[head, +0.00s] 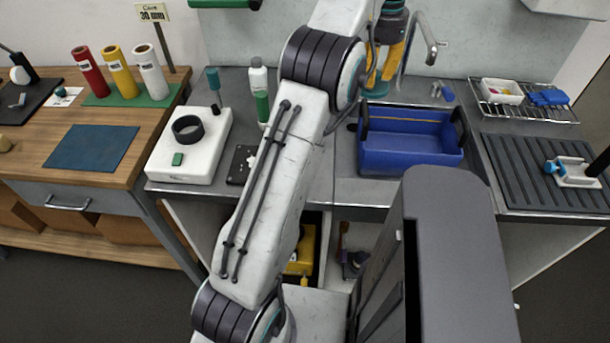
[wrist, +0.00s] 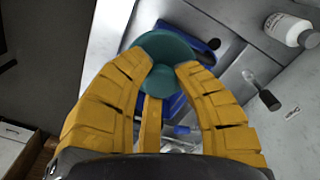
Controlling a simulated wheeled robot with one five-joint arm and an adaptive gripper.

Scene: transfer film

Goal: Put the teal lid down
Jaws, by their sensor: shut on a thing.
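The teal lid (wrist: 165,47) is round with a knob, and my gripper (wrist: 164,72) is shut on it in the wrist view. The yellow fingers close around the knob; part of the lid is hidden behind them. In the head view my gripper (head: 382,78) points down near the back left of the blue bin, and the lid (head: 376,89) shows as a small teal patch at the fingertips. I cannot tell how high it is above the counter.
The open blue bin (head: 410,163) stands on the grey counter. Left are a white device (head: 190,158) with a black ring and a white bottle (head: 258,76). A tap (head: 428,48) rises behind; a ribbed mat (head: 540,185) lies right. My arm hides some of the counter.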

